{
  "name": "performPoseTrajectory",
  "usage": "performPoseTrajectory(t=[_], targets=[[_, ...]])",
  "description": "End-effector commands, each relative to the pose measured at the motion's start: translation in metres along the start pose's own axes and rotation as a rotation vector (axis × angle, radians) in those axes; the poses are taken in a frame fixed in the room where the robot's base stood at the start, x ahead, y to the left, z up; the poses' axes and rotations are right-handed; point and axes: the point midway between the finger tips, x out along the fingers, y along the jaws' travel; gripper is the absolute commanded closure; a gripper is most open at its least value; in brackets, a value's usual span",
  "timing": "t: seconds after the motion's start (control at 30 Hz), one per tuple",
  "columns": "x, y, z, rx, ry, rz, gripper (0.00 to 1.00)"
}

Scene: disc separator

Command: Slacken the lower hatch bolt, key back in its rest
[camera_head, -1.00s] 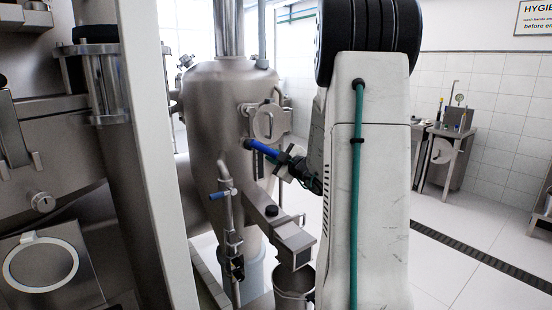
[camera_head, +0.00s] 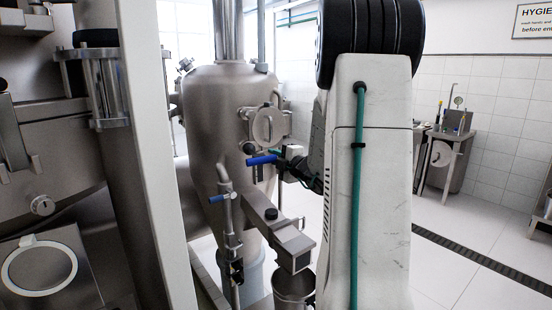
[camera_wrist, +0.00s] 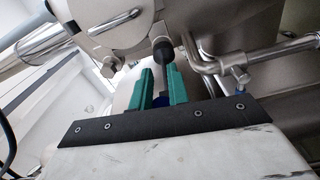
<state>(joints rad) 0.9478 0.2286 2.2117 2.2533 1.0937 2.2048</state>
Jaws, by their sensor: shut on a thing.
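The separator's round hatch (camera_head: 268,125) is on the steel vessel, and its rim and bar handle show in the wrist view (camera_wrist: 115,22). My gripper (camera_head: 283,160) is at the vessel's right side, just below the hatch. Its teal fingers (camera_wrist: 160,82) are shut on the key, whose blue handle (camera_head: 262,160) points left in the head view. In the wrist view a grey shank with a dark socket end (camera_wrist: 162,48) runs up from between the fingers toward the hatch's lower edge. Whether the socket sits on the lower bolt cannot be told. I cannot make out the key's rest.
A pipe with a blue valve lever (camera_head: 222,196) stands below and left of the key. A square steel spout (camera_head: 290,245) juts out over a steel bucket (camera_head: 293,285). Pipework (camera_wrist: 260,50) lies close on the right in the wrist view. Open floor lies at right.

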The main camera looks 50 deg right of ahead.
Motion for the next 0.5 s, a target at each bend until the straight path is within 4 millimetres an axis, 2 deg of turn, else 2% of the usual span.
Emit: performPoseTrajectory(t=[0.03,0.13,0.4,0.5], targets=[[0.0014,-0.0021,-0.0074,-0.008,0.018,-0.003,1.00],[0.0010,-0.0021,-0.0077,-0.087,0.018,-0.006,1.00],[-0.0007,-0.0014,-0.0087,-0.492,0.018,-0.019,1.00],[-0.0011,-0.0018,-0.0085,-0.573,0.018,-0.023,1.00]])
